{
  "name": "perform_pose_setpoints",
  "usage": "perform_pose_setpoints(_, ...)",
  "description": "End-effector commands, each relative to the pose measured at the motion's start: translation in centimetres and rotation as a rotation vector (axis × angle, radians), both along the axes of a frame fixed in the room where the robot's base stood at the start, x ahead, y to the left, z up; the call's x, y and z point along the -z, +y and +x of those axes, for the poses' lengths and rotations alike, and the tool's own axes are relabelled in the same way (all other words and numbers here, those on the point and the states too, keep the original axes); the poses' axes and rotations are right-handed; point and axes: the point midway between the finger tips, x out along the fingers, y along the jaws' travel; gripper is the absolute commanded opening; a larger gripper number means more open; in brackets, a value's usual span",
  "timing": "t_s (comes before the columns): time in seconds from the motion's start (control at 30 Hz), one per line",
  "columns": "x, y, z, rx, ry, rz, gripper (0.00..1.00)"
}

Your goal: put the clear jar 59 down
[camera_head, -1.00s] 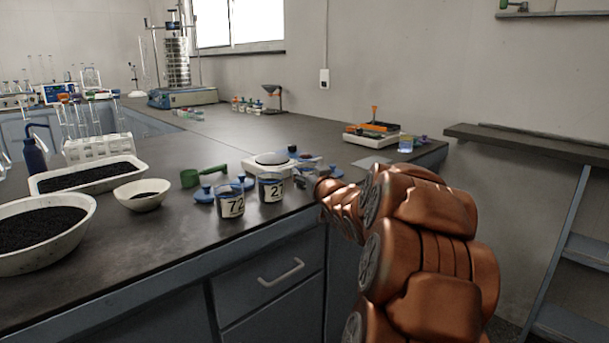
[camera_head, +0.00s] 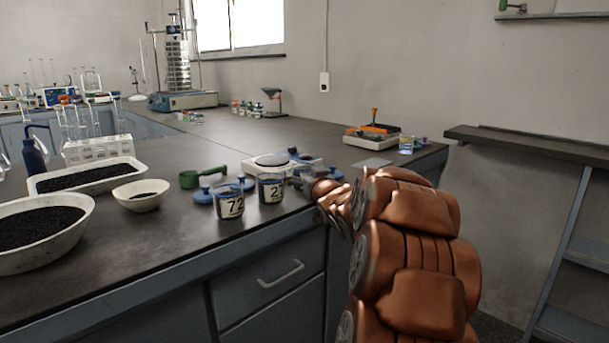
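I see no jar with the label 59; my arm and gripper may hide it. A clear jar labelled 72 (camera_head: 230,203) stands upright near the bench's front edge. A second clear jar (camera_head: 271,188), its label starting with 2, stands upright just right of it. My gripper (camera_head: 303,179) is over the front edge of the bench, right of the second jar. It is small and partly hidden by my copper-coloured arm, so its fingers and anything between them cannot be made out.
A white balance (camera_head: 270,163) sits behind the jars, with blue lids around. A green scoop (camera_head: 203,177), a small white bowl (camera_head: 141,196) and trays of black grains (camera_head: 88,177) are to the left. An orange-topped device (camera_head: 373,134) stands at the right back.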

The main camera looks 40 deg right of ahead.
Motion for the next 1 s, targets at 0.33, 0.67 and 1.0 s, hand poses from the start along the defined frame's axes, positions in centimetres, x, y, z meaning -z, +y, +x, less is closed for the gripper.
perform_pose_setpoints(0.33,-0.3,0.1,-0.3,0.001,0.000,0.000,0.89)
perform_pose_setpoints(0.67,-0.4,1.7,-4.2,0.002,-0.001,0.003,0.89)
perform_pose_setpoints(1.0,-0.3,3.7,-8.9,0.003,0.000,0.000,0.89)
